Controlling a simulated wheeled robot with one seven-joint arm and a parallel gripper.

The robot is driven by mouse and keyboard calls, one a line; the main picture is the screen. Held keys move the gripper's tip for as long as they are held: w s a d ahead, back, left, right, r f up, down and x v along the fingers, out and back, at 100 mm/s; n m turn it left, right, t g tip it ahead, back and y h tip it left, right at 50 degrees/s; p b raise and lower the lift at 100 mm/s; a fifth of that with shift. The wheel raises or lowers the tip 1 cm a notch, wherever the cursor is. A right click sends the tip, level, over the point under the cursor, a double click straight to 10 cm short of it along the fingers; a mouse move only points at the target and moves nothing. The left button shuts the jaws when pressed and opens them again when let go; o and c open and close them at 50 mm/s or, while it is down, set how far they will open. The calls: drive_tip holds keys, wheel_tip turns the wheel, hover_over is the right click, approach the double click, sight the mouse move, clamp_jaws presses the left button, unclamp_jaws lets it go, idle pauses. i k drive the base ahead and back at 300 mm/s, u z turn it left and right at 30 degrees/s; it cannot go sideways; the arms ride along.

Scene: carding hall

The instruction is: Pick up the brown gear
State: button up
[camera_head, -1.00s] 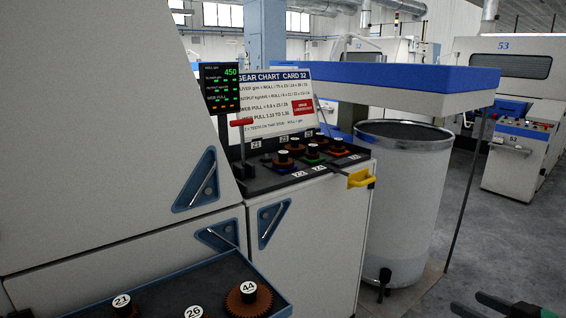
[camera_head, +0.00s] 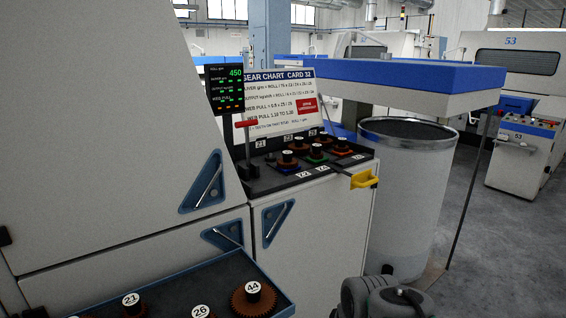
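Several more gears (camera_head: 340,152), orange-brown and other colours, stand in the black rack on the machine behind. My gripper is not in view; only grey parts of my arm show at the bottom right.
The tray (camera_head: 184,276) juts out in front of the white machine cabinet (camera_head: 300,236). A tall grey can (camera_head: 405,200) stands right of the cabinet. Floor is free farther right (camera_head: 490,250).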

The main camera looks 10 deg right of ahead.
sight(288, 162)
drive_tip(key=u, duration=4.5)
drive_tip(key=k, duration=2.9)
